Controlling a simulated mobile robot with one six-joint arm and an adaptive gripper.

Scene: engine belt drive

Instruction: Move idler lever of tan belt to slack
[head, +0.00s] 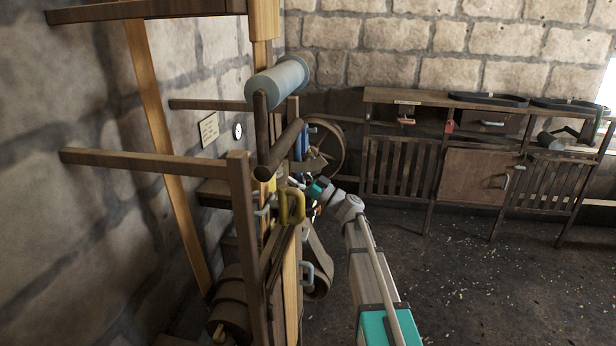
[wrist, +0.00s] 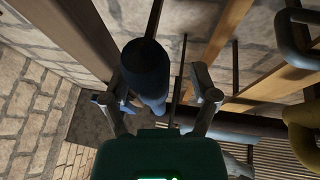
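My gripper (wrist: 165,92) is open in the wrist view, its fingers standing apart. A dark blue rounded grip (wrist: 146,72) on a dark bar lies between them in the picture, nearer the left finger. I see no clear hold on it, and its depth is hard to judge. In the head view my gripper (head: 313,197) is among the levers of the wooden drive frame. A blue lever (head: 302,141) shows just above it. A brownish-tan belt (head: 318,258) hangs below, partly hidden. I cannot tell which lever is the tan belt's idler.
A yellow handle (head: 292,206) is beside my gripper; a yellow one (wrist: 302,127) also shows at right in the wrist view. A grey-blue roller (head: 278,83) and wooden posts (head: 243,230) crowd the left.

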